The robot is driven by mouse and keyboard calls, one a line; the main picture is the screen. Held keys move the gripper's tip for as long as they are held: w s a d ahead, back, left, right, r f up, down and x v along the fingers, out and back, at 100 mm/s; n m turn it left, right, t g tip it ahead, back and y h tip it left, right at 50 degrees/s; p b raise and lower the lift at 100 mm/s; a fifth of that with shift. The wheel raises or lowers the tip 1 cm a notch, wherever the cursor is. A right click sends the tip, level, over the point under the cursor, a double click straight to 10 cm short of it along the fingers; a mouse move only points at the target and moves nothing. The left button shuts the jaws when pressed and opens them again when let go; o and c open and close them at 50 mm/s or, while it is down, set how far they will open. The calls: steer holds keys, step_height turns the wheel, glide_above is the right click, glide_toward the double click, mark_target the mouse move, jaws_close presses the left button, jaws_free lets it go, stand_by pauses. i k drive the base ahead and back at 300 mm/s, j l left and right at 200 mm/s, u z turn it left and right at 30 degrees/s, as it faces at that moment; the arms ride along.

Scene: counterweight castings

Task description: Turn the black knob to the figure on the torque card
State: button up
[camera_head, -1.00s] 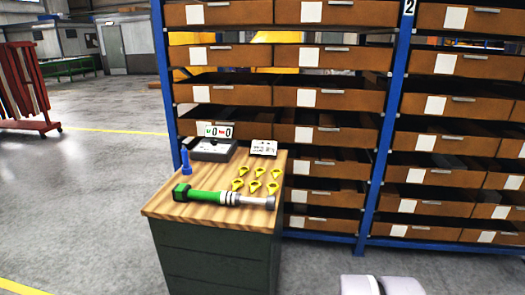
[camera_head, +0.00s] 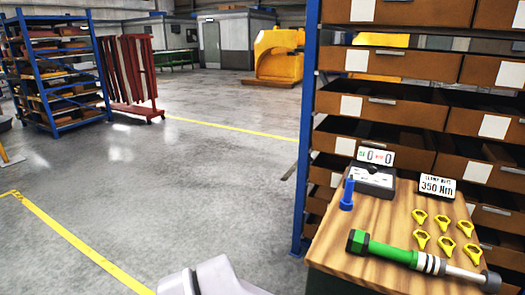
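The torque card (camera_head: 437,189) stands at the back of a wooden bench top and reads "350 Nm" under a smaller line. A torque wrench (camera_head: 395,252) lies across the front of the bench, with a green grip and a silver and white shaft. A dark end piece (camera_head: 491,282) sits at its right end. I cannot tell which dark part is the black knob, nor read any scale. My gripper is not in view.
On the bench top (camera_head: 385,220) are several yellow pointed rings (camera_head: 443,222), a blue upright piece (camera_head: 347,195) and a dark box (camera_head: 370,179) with a counter sign (camera_head: 376,156). A drawer rack (camera_head: 400,110) stands behind. Open floor (camera_head: 190,190) lies to the left.

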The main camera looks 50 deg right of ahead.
mark_target(372, 170)
steer(key=i+z, duration=0.5)
steer(key=i+j+z, duration=0.15)
steer(key=i+z, duration=0.35)
steer(key=i+j+z, duration=0.35)
steer(key=i+z, duration=0.15)
steer(key=i+j+z, duration=0.35)
steer(key=j+z, duration=0.15)
